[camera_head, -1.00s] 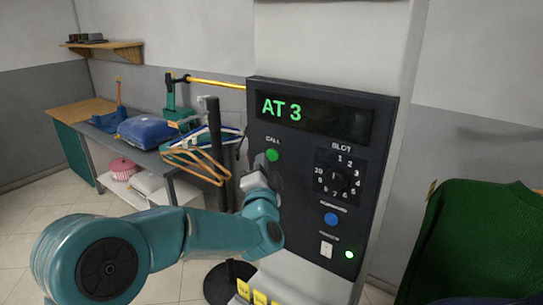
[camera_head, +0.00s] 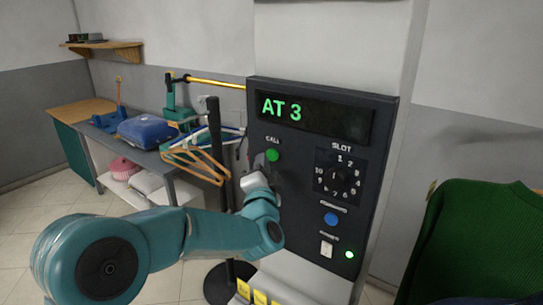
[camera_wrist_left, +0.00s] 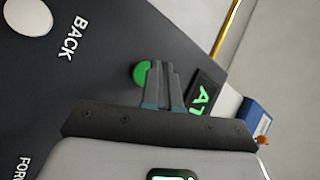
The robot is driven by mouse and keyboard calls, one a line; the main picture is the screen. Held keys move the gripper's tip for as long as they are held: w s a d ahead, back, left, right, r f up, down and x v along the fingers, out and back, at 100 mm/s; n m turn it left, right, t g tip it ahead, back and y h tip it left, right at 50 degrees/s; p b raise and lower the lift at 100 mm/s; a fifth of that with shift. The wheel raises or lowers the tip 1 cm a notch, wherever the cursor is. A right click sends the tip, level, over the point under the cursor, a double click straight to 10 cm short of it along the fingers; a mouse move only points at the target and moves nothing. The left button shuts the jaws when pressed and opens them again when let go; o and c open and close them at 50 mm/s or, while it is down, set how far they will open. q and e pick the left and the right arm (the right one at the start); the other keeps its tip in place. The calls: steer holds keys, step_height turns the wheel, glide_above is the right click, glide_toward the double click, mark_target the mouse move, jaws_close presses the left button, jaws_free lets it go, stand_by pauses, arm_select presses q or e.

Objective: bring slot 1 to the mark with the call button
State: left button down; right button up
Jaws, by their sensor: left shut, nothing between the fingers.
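The dark control panel (camera_head: 310,225) stands on a pale column. Its display (camera_head: 313,116) reads "AT 3" in green. The green call button (camera_head: 272,155) sits under the word CALL, at the panel's left. My left gripper (camera_head: 259,164) is shut and empty, just left of and below that button in the head view. In the left wrist view its closed fingertips (camera_wrist_left: 160,66) are beside the green button (camera_wrist_left: 140,73), partly overlapping it; contact cannot be told. The slot dial (camera_head: 339,174) is right of the button; its pointer setting is too small to read. My right gripper is out of view.
A green knit garment (camera_head: 485,235) is at the right.

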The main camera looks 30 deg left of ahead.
arm_select(q)
steer(key=shift+w, duration=0.1)
steer(key=shift+w, duration=0.35)
steer(key=shift+w+d, duration=0.1)
steer(key=shift+w, duration=0.3)
stand_by(0.7)
steer(key=shift+s, duration=0.85)
